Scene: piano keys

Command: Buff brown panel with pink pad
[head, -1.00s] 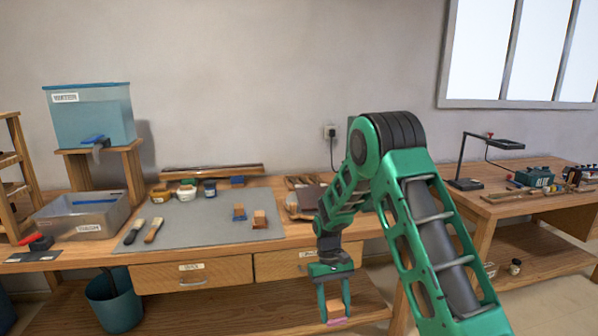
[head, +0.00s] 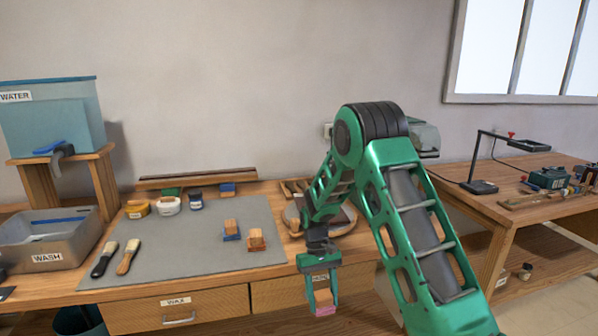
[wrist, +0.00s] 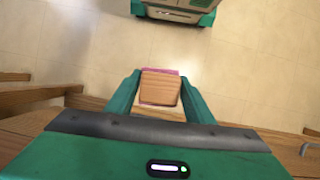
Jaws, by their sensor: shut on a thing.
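My gripper (head: 322,299) is shut on a wooden block with a pink pad (head: 325,310) on its lower end. It hangs in front of the workbench's front edge, by the drawers. In the wrist view the wooden block (wrist: 160,88) sits between both fingers, with a thin pink edge showing beyond it. A brown panel (head: 343,217) lies on a round board at the back right of the bench. My arm hides much of it, and the pad is apart from it.
A grey mat (head: 190,245) carries two brushes, small jars and two other wooden blocks (head: 231,229), one with a blue base. A metal wash tray (head: 45,245) and a water tank (head: 52,115) stand at left. A second bench with a lamp (head: 482,187) stands at right.

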